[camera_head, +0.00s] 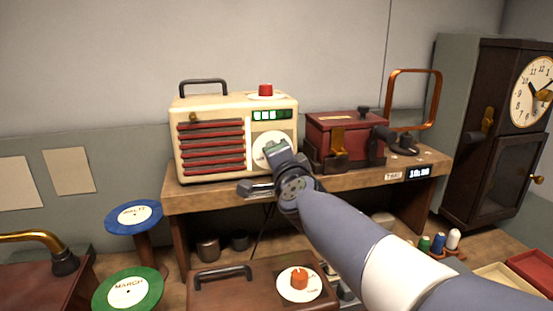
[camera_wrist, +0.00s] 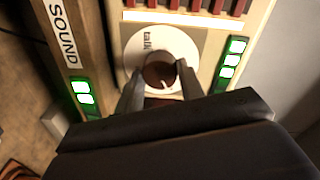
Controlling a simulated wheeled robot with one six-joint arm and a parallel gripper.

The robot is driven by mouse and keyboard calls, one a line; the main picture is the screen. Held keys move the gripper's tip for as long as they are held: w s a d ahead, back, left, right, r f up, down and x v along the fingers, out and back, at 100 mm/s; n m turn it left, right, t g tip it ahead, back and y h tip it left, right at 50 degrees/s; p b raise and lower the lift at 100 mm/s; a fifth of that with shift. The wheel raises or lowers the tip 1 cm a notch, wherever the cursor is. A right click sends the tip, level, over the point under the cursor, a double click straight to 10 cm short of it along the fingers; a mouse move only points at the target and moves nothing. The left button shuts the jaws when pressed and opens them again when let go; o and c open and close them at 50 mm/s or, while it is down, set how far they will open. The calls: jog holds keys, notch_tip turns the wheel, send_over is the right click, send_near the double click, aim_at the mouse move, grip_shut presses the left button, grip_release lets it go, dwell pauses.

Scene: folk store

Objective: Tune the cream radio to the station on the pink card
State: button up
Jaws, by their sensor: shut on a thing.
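The cream radio (camera_head: 234,105) stands on the wooden bench, with red slats, a lit green display (camera_head: 270,115) and a white round dial (camera_head: 261,147) on its front. My gripper (camera_head: 274,151) is at this dial and hides part of it. In the wrist view, its two fingers are shut on the dark brown knob (camera_wrist: 160,68) at the middle of the white dial plate (camera_wrist: 187,46). The word "talk" shows on the plate, and the knob has a light pointer mark. I cannot pick out a pink card with certainty; two pale blank cards (camera_head: 69,170) hang at the left.
A red box device (camera_head: 336,150) with a copper loop (camera_head: 391,72) stands right of the radio on the bench (camera_head: 190,199). Below are a brown case (camera_head: 225,295) with an orange knob and blue and green discs (camera_head: 133,217). A clock cabinet (camera_head: 460,100) stands right.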

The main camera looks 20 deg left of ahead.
dwell(0.3)
jog(key=o, duration=1)
jog(key=shift+s+d, duration=0.1)
jog(key=p+v, duration=0.1)
jog(key=v, duration=0.9)
jog(key=shift+s, duration=0.25)
jog(key=shift+w+d, duration=0.1)
jog(key=b+x, duration=0.1)
jog(key=x, duration=0.9)
jog(key=shift+w+a, duration=0.2)
jog(key=shift+w, duration=0.1)
